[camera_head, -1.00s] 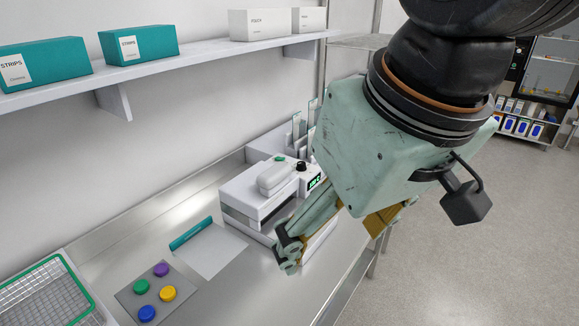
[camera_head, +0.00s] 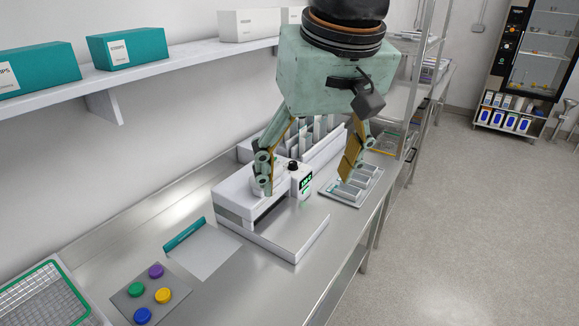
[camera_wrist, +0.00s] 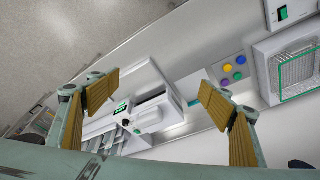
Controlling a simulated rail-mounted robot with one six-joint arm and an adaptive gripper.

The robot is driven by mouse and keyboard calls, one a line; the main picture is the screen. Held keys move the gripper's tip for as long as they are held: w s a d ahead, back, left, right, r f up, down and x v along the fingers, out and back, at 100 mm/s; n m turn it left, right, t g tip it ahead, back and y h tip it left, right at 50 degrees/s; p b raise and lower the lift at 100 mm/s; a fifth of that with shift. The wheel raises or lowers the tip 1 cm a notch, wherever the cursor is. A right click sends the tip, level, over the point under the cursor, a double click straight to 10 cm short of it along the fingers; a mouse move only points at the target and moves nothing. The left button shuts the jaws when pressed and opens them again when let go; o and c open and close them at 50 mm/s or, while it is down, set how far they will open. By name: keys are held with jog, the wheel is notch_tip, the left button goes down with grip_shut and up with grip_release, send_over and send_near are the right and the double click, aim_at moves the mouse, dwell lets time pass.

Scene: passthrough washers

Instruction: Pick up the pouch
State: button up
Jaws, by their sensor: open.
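The pouch (camera_head: 208,252) is a flat, pale sheet with a teal strip along its upper left edge. It lies on the steel counter in the head view, left of the white sealer-like machine. In the wrist view the pouch (camera_wrist: 192,86) shows only in part beside the right-hand finger. My gripper (camera_head: 306,177) is open and empty, fingers spread wide and pointing down. It is above and around the machine's far end, apart from the pouch. It also shows in the wrist view (camera_wrist: 157,96).
The white machine (camera_head: 290,235) with a green display stands right of the pouch. A plate with colored round buttons (camera_head: 150,293) and a wire basket (camera_head: 45,300) are to the left. A rack (camera_head: 352,188) stands at the far right. A wall shelf (camera_head: 170,62) holds boxes.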

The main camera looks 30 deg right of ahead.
jog(key=w+d+m+p, duration=0.25)
jog(key=w+d, duration=0.45)
jog(key=w, duration=0.6)
jog(key=m+g+p, duration=0.3)
jog(key=m+p, duration=0.2)
jog(key=m, duration=0.3)
send_over(348, 188)
notch_tip(348, 188, down, 27)
jog(key=shift+a+f, duration=0.15)
jog(key=shift+f, duration=0.05)
jog(key=shift+f, duration=0.15)
jog(key=shift+f+p, duration=0.3)
jog(key=shift+f, duration=3.85)
jog(key=shift+f, duration=0.1)
jog(key=shift+s+f, duration=0.1)
jog(key=shift+f, duration=2.4)
